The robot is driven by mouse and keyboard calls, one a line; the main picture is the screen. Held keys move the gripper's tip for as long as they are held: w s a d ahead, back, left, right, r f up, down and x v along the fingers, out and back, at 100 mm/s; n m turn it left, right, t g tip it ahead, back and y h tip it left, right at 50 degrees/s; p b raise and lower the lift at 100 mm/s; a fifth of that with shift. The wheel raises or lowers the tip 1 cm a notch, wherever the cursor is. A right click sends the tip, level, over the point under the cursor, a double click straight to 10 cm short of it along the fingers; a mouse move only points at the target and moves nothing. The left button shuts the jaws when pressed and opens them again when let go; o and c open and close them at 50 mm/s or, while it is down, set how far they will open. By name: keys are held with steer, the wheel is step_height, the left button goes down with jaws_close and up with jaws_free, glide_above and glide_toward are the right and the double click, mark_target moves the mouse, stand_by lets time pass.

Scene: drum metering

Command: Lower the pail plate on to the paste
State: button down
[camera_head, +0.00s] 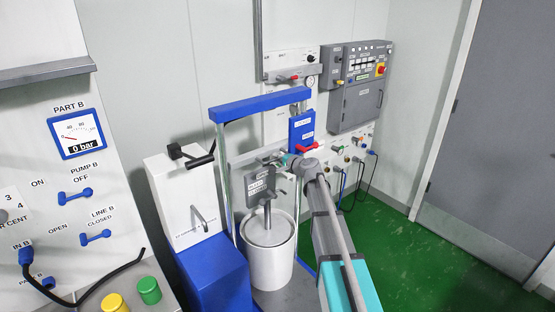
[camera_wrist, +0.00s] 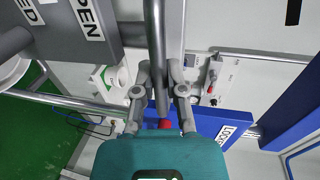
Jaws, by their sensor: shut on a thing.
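The white pail (camera_head: 268,268) stands upright on the grey base inside the press frame. The pail plate (camera_head: 256,234) shows as a pale disc at the pail's mouth, with a grey stem (camera_head: 267,213) rising from it. I see no paste, and I cannot tell the gap below the plate. My gripper (camera_head: 285,161) is above the pail, beside the bleed sign (camera_head: 259,184). In the wrist view my gripper (camera_wrist: 160,72) is shut on a grey bar (camera_wrist: 154,32) that runs between its fingers.
A blue crossbar (camera_head: 260,104) spans the frame above my gripper. A blue lock block (camera_head: 302,129) with a red handle (camera_head: 307,148) is close behind. A blue-and-white cabinet (camera_head: 180,197) stands left, and a grey control box (camera_head: 357,85) is on the wall. Green floor is free at right.

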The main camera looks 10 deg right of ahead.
steer(key=c, duration=0.7)
jaws_free()
steer(key=shift+r, duration=0.15)
step_height(320, 180, up, 2)
steer(key=p, duration=0.3)
steer(key=shift+r, duration=0.25)
steer(key=p+v, duration=0.3)
steer(key=v, duration=1.1)
steer(key=shift+s+a+f+n+g+h+b, duration=0.15)
steer(key=shift+s+a+f+n+g+h, duration=0.3)
steer(key=shift+s+a+f+n+g, duration=1.95)
steer(key=shift+s+a+f+n+g+h+b, duration=0.1)
steer(key=shift+s+a+f+n+g+h, duration=0.65)
steer(key=shift+s+f, duration=1.85)
steer(key=shift+s+a+f+n+g+h+b, duration=0.2)
steer(key=shift+s+a+f+n+g, duration=1.45)
steer(key=shift+s, duration=1.8)
